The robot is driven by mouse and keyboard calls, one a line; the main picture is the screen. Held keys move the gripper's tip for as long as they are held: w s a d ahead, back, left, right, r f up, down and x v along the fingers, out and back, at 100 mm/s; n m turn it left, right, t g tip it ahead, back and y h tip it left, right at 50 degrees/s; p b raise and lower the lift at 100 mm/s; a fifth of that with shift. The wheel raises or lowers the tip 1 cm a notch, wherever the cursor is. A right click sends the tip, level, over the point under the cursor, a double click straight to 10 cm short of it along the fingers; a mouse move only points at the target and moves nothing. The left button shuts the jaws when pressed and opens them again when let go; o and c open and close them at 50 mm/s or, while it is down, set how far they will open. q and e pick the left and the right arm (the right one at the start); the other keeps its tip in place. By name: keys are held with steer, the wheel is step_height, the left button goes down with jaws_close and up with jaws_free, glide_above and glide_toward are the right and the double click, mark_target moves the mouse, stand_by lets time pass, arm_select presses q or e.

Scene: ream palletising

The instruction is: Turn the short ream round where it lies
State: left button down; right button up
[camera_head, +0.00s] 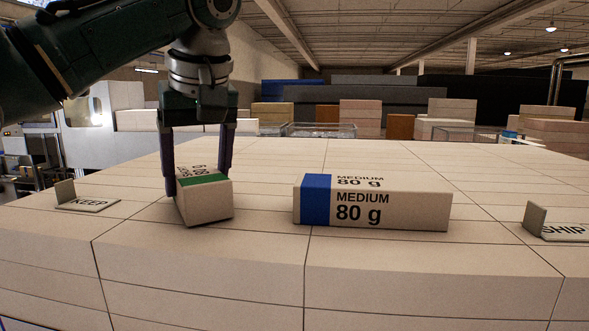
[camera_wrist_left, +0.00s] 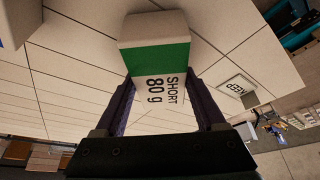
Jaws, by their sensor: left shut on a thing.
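The short ream (camera_head: 207,207) is a white block with a green band and dark "SHORT 80 g" lettering. It sits at the left middle of the tiled top in the head view, turned at an angle to the seams. My left gripper (camera_head: 199,185) comes down from above and is shut on it, one finger on each side. In the left wrist view the short ream (camera_wrist_left: 155,28) lies between the two fingers (camera_wrist_left: 165,100), with its green-banded end pointing away from the wrist. I cannot tell whether its underside touches the surface. My right gripper is not in view.
The medium ream (camera_head: 385,211), white with a blue band, lies to the right, apart from the short ream. A "KEEP" sign (camera_head: 88,204) stands at the left and a "SHIP" sign (camera_head: 560,232) at the right edge. The tiled top (camera_head: 330,157) is clear behind.

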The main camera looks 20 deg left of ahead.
arm_select(q)
steer(key=n, duration=0.2)
steer(key=n+g, duration=0.1)
steer(key=n, duration=0.1)
steer(key=shift+g+y, duration=0.3)
steer(key=shift+y, duration=0.1)
steer(key=n+g, duration=0.1)
steer(key=n, duration=0.1)
steer(key=shift+d+n, duration=0.1)
steer(key=shift+n, duration=0.2)
steer(key=n+g, duration=0.1)
steer(key=n, duration=0.2)
steer(key=shift+f, duration=0.15)
jaws_free()
